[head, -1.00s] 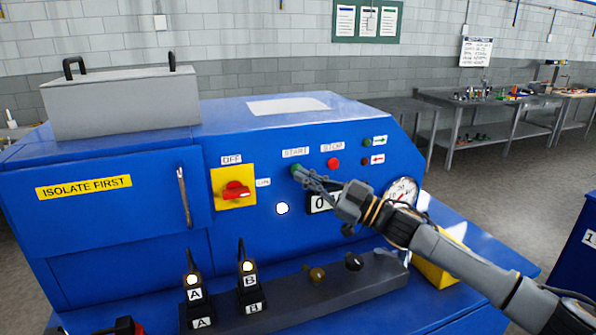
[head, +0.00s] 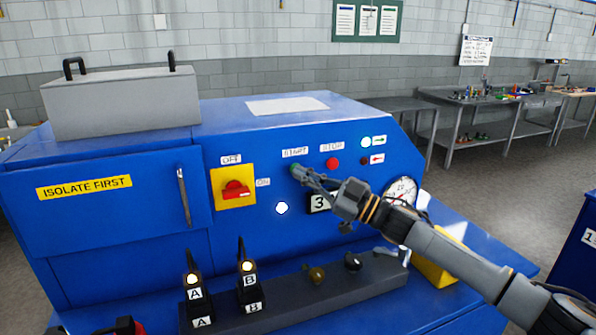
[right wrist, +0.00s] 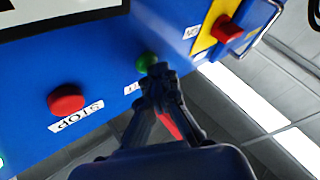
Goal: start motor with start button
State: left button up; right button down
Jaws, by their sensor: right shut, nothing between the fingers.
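The blue machine panel (head: 330,120) carries a green start button (head: 295,169) under the START label and a red stop button (head: 333,163) to its right. My right gripper (head: 300,172) is shut and empty, its fingertips at the start button and partly covering it. In the right wrist view the fingertips (right wrist: 160,72) overlap the edge of the green button (right wrist: 146,61); I cannot tell how far it is pressed. The green-arrow lamp (head: 366,142) is lit, and the red-arrow lamp (head: 365,160) is dark. The counter (head: 319,203) shows a 3, partly hidden. My left gripper is not in view.
A red rotary switch (head: 236,188) on a yellow plate sits left of the start button. A gauge (head: 401,191) is beside my right arm.

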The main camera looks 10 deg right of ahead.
dwell(0.4)
jog(key=shift+s+d+p, duration=0.1)
jog(key=shift+s+p, duration=0.2)
jog(key=shift+s, duration=0.55)
jog(key=s, duration=0.2)
jog(key=s+d+p, duration=0.1)
jog(key=s, duration=0.2)
jog(key=shift+f, duration=0.1)
dwell(0.6)
